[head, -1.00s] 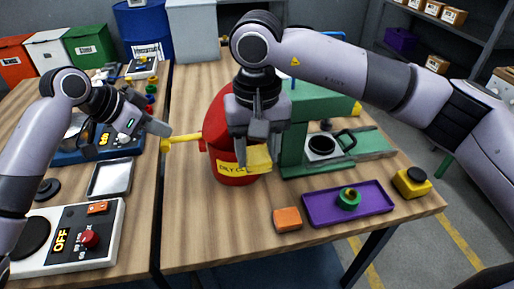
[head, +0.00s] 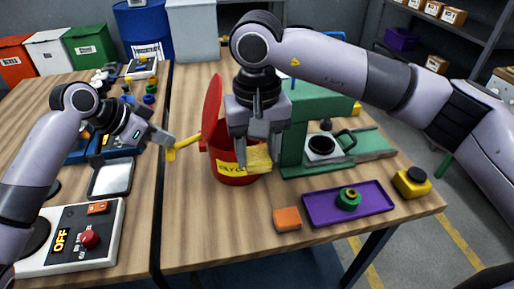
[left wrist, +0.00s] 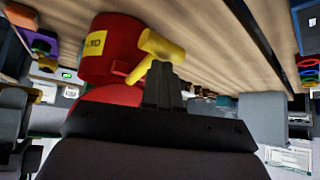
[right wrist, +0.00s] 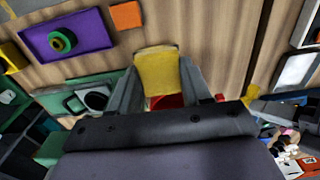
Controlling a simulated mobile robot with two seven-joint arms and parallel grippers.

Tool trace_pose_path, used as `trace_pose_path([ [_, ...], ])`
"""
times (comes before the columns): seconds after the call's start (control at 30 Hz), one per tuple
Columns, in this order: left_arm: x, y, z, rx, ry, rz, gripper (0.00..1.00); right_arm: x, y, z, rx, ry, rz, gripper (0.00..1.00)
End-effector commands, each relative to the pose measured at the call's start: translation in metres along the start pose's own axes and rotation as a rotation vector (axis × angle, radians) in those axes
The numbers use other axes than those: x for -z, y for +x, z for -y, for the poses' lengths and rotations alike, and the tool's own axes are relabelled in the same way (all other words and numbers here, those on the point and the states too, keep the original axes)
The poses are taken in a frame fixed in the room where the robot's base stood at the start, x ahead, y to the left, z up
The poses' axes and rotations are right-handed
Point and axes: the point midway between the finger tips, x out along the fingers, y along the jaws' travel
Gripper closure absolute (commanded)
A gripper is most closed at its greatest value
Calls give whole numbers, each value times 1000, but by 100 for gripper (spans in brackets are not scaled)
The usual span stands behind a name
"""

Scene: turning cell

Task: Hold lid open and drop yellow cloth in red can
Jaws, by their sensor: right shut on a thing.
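The red can (head: 222,172) stands on the wooden table with a yellow label on its front. Its red lid (head: 212,108) stands raised on the left side of the can. A yellow handle (head: 184,147) sticks out left from the can; it also shows in the left wrist view (left wrist: 155,52). My left gripper (head: 167,141) is shut, its fingertips against the handle's outer end. My right gripper (head: 258,144) is shut on the yellow cloth (head: 259,160), over the can's front right. The cloth also shows in the right wrist view (right wrist: 157,70), with some red behind it.
A green machine (head: 300,130) stands just right of the can. A purple tray (head: 320,209) with a green ring, an orange block (head: 287,218) and a yellow-black block (head: 412,181) lie at the front right. A control box (head: 70,240) is at the front left. A gap separates the two tables.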

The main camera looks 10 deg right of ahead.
Motion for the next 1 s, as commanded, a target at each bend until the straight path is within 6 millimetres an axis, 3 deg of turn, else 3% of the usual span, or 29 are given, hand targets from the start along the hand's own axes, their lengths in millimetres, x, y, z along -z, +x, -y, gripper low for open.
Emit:
trace_pose_path([
  [0.53,-4,8,-2,-1,-1,1,100,2,0,0,0,1,0,76],
  [1.0,-4,8,-1,-1,0,1,100,39,0,1,0,2,0,76],
])
